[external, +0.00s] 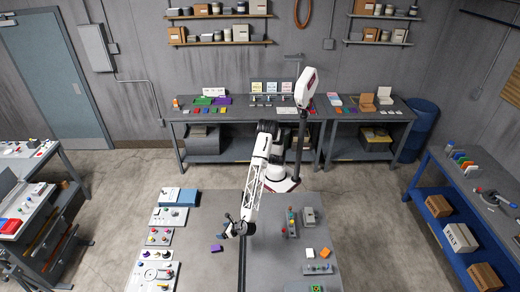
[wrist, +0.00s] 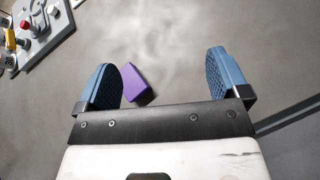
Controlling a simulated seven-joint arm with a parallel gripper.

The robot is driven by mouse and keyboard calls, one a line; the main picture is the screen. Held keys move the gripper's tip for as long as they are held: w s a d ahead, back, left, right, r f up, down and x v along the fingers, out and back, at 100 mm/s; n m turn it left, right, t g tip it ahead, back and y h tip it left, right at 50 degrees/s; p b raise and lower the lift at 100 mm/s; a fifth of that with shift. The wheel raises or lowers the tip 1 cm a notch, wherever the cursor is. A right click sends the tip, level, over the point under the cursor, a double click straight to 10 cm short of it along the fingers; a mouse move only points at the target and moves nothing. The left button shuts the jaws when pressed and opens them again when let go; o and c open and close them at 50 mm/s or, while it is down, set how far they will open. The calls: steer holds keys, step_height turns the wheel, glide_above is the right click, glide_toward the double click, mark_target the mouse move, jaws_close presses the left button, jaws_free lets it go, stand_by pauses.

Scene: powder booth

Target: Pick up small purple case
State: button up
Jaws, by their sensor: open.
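The small purple case (external: 217,248) lies flat on the grey table below and to the left of my gripper (external: 232,228) in the external view. In the wrist view the purple case (wrist: 137,84) shows between the two blue fingers, close beside the left one, whose edge may cover a little of it. My gripper (wrist: 165,82) is open and empty, held above the table with its fingers wide apart.
Boards with knobs and small parts (external: 158,237) line the table's left side. A grey device with coloured buttons (external: 291,222) and an orange block (external: 325,252) sit to the right. The tabletop around the case is clear. A dark seam (external: 242,265) runs along the table.

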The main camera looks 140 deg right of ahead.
mark_target(216, 248)
steer(key=w+a+f+n, duration=0.1)
steer(key=a, duration=0.1)
steer(key=w+a+f+n+t, duration=0.1)
steer(key=a+f, duration=0.1)
steer(key=a, duration=0.1)
steer(key=w+a+f+n+t, duration=0.1)
steer(key=a+f, duration=0.1)
steer(key=shift+w+a+f+h, duration=0.25)
steer(key=shift+w+a+h, duration=0.1)
steer(key=shift+h, duration=0.05)
steer(key=shift+x, duration=1.3)
steer(key=shift+x, duration=2.6)
steer(key=c, duration=1.3)
